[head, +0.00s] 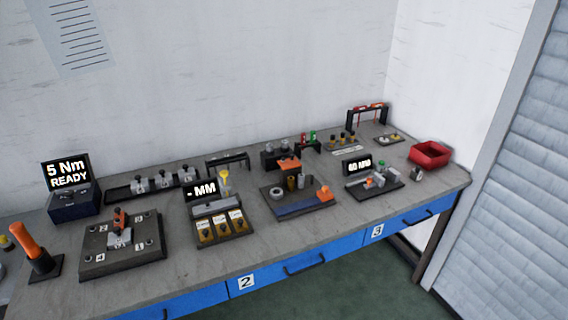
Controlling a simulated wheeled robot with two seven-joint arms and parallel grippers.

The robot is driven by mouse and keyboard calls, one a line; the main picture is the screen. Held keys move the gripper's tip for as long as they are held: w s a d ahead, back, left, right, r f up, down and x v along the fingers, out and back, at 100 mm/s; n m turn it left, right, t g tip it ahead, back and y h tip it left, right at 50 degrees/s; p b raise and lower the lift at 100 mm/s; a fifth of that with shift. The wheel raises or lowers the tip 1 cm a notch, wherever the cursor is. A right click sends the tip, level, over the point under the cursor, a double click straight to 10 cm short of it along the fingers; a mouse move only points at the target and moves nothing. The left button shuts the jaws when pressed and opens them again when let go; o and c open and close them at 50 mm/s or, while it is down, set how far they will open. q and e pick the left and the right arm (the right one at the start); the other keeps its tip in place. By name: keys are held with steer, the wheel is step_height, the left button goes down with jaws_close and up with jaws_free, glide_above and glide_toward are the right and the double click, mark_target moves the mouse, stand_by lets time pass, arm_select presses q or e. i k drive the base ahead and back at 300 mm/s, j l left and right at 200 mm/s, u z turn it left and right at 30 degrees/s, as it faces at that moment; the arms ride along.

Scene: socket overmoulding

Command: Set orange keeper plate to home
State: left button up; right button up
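Neither of my grippers is in view. Several orange parts show in the head view, and I cannot tell for certain which is the keeper plate. A flat orange piece (288,164) sits at the front of a dark block near the middle of the bench. An orange block (325,193) is at the right end of a dark fixture (273,195) with a blue strip (301,208). A small orange-red part (119,217) stands upright on a grey piece on the numbered plate (95,262) at left. No home mark is readable.
The grey bench (190,272) has blue drawers (305,261) below. An orange-handled tool (27,241) stands at left near a "5 Nm READY" display (67,172). A three-bin unit (222,239), a "60 NM"-like display (358,164) and a red bin (430,154) stand further right.

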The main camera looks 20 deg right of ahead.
mark_target(291, 162)
steer(key=i+l, duration=0.15)
steer(key=l, duration=0.2)
steer(key=i+l, duration=0.15)
steer(key=l, duration=0.15)
steer(key=i+l, duration=0.1)
steer(key=l, duration=0.25)
steer(key=i+l, duration=0.15)
steer(key=l, duration=0.2)
steer(key=i+l, duration=0.15)
steer(key=l, duration=0.15)
